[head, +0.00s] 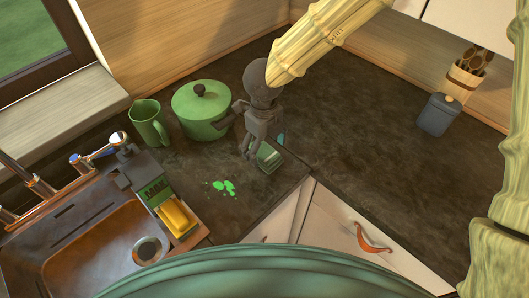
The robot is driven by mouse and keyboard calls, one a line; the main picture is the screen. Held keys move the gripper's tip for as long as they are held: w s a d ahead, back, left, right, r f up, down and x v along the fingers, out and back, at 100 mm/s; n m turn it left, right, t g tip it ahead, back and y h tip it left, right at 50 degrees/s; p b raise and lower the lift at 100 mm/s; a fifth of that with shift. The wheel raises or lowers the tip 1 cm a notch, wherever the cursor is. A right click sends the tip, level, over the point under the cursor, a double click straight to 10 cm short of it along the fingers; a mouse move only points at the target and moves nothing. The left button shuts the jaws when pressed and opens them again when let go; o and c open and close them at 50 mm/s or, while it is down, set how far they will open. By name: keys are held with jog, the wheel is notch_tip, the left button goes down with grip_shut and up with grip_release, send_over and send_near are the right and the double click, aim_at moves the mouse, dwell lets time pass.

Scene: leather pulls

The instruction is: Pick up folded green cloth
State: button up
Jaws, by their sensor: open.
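A small folded green cloth (267,157) lies on the dark countertop near its front edge, beside the corner. My gripper (257,147), dark grey, hangs from the arm right over the cloth and hides part of it. Its jaws are open. I cannot tell whether the fingers touch the cloth or stay just above it.
A green lidded pot (200,106) stands close to the left of my gripper, with a green mug (149,124) beyond it. Bright green splotches (222,187) mark the counter. A sink (95,255) and yellow sponge (174,216) are at left. A grey canister (438,115) stands right; the counter between is clear.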

jog(key=shift+f, duration=1.2)
jog(key=c, duration=1)
jog(key=shift+c, duration=0.2)
jog(key=shift+r, duration=0.1)
jog(key=shift+r, duration=0.6)
notch_tip(320, 180, up, 2)
jog(key=shift+r+b, duration=0.1)
jog(key=shift+b, duration=0.3)
jog(key=s+b, duration=0.1)
jog(key=s, duration=0.4)
jog(key=s+r+b, duration=0.1)
jog(key=s, duration=0.4)
jog(key=s+b, duration=0.1)
jog(key=s, duration=0.4)
jog(key=shift+s+d+r+b, duration=0.15)
jog(key=shift+s+b, duration=0.1)
jog(key=shift+b, duration=0.05)
jog(key=shift+s, duration=0.35)
